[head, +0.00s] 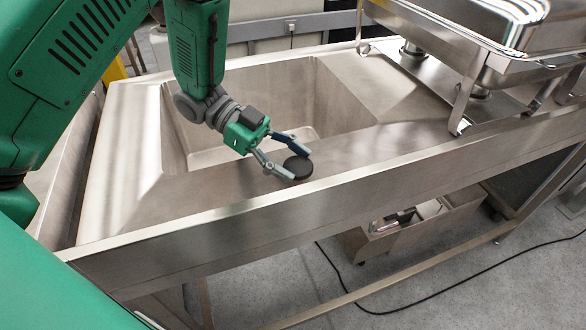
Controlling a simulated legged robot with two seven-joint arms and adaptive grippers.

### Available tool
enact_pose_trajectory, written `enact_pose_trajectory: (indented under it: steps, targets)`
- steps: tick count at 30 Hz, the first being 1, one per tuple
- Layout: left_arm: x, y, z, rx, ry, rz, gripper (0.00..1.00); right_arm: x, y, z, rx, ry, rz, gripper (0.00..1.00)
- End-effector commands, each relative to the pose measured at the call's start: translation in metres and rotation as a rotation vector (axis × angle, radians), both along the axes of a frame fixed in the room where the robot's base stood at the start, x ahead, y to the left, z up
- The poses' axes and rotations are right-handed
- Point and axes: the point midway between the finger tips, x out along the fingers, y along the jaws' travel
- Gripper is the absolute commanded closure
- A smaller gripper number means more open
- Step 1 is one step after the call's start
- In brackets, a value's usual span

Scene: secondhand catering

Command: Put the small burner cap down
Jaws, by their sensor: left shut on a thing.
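The small burner cap (299,167) is a dark, round, flat disc. It is between the fingertips of my left gripper (296,165), which is shut on it. The gripper reaches in from the upper left, over the front ledge of the steel sink unit (240,192). The cap is at or just above this ledge; I cannot tell whether it touches the metal. My right gripper does not show in the head view.
The sink basin (290,100) opens just behind the gripper. A steel chafing dish (500,50) on a stand is at the upper right. A raised rim runs along the unit's front. Below are a box (420,225) and a black cable (400,311) on the floor.

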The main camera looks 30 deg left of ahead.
Motion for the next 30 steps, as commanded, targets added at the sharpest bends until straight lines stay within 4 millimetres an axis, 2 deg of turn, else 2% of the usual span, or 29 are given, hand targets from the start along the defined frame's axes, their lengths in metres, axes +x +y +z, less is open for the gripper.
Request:
enact_pose_trajectory:
  steps: [1, 4, 18, 19, 20, 30]
  targets:
    - [0.0, -0.001, -0.01, -0.001, 0.004, 0.0, 0.88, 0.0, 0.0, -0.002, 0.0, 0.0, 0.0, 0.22]
    - [0.0, -0.001, -0.022, -0.001, 0.004, -0.001, 0.88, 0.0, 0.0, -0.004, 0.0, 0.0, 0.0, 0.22]
    - [0.0, 0.001, -0.029, 0.001, 0.002, 0.0, 0.88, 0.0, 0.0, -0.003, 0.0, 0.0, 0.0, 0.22]
    - [0.0, 0.001, -0.029, 0.002, 0.002, 0.0, 0.43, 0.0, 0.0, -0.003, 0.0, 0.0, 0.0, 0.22]
    - [0.0, 0.001, -0.03, 0.003, 0.003, 0.0, 0.32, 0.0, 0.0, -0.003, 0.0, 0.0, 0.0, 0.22]
    - [-0.001, 0.002, -0.032, 0.006, 0.008, -0.001, 0.32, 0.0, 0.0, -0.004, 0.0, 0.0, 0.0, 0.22]
